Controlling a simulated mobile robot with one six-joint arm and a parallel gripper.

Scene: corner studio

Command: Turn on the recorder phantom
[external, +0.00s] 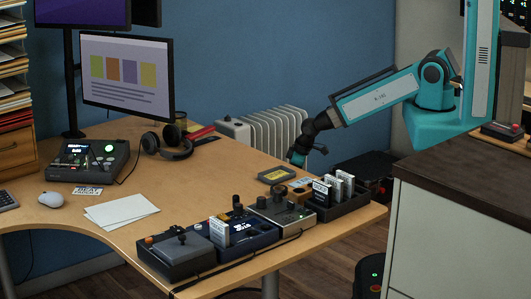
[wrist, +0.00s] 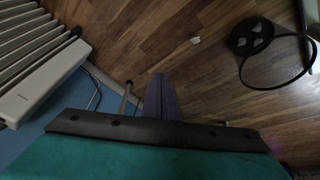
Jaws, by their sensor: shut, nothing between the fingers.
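A dark desktop unit (external: 88,160) with a small lit display, a round dial and green-lit buttons stands on the left of the desk. It looks like a recorder; its labels and phantom switch are too small to make out. Several smaller devices stand along the front edge, including a grey box (external: 283,214) with black knobs and a dark blue box (external: 244,231). I cannot tell whether any of them is the recorder. My gripper (external: 297,158) is shut and empty, beyond the desk's back right edge, near the radiator and apart from all the devices.
A white radiator (external: 270,130) stands behind the desk and shows in the wrist view (wrist: 35,65). Headphones (external: 168,143), paper (external: 121,211) and a card rack (external: 339,198) are on the desk. A dark-topped cabinet (external: 440,185) is at right. The desk's middle is clear.

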